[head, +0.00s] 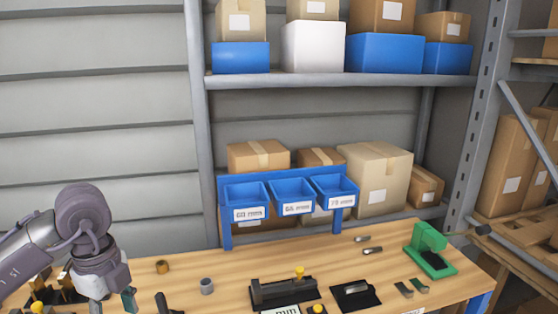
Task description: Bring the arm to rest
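My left arm comes in from the left, and its gripper (116,302) points down over the left part of the workbench (225,262). One dark finger shows at its right side. The fingertips are at or below the bottom edge, so I cannot tell whether it is open or shut. I see nothing clearly held in it. My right arm and gripper are not in view.
Near the gripper stand a brown ring (162,267), a grey cylinder (207,286) and dark fixtures (50,291). A black fixture (283,291), a green press (430,250) and blue bins (291,196) lie further right. Bare wood lies between them.

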